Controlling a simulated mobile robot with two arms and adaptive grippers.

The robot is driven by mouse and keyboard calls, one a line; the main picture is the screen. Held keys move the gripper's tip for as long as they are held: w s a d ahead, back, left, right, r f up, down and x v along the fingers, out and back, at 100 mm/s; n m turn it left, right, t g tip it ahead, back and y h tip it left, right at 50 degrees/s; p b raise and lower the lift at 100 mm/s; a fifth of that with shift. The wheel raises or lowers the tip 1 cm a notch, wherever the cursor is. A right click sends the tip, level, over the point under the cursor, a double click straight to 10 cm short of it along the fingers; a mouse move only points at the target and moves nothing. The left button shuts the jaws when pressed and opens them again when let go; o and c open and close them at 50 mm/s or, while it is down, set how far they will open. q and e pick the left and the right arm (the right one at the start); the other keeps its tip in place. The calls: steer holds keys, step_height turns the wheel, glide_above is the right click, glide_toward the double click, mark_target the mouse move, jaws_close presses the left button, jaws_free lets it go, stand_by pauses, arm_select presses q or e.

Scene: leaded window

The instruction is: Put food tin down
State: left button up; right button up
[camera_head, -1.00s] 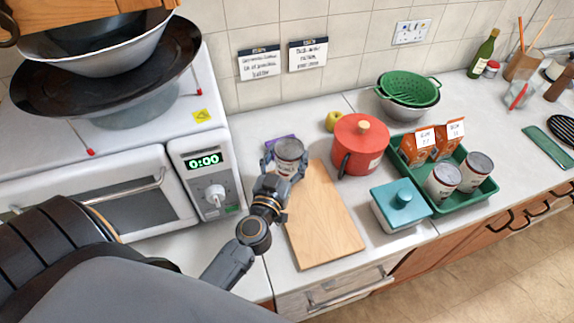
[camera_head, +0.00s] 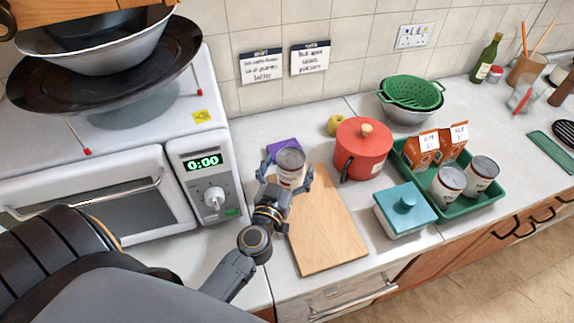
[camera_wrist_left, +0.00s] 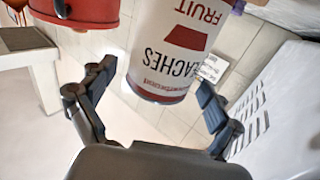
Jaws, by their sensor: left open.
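The food tin (camera_head: 290,163), white and red with a grey lid, is upright near the back left end of the wooden cutting board (camera_head: 325,230). My left gripper (camera_head: 287,177) is open, with one finger on either side of the tin. In the left wrist view the tin (camera_wrist_left: 172,55) shows a peach label, and gaps separate it from both fingers. The tin's base is hidden behind the gripper in the head view, so I cannot tell whether it rests on the board or the counter. My right gripper is not in view.
A red pot (camera_head: 362,150) stands right of the tin and a purple item (camera_head: 284,146) lies behind it. The microwave (camera_head: 205,180) is on the left. A teal-lidded box (camera_head: 404,208) and a green tray (camera_head: 470,208) with tins and cartons stand right. The board's front is clear.

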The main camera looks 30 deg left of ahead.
arm_select(q)
steer(key=b+v, duration=0.3)
steer(key=v, duration=0.9)
stand_by(0.3)
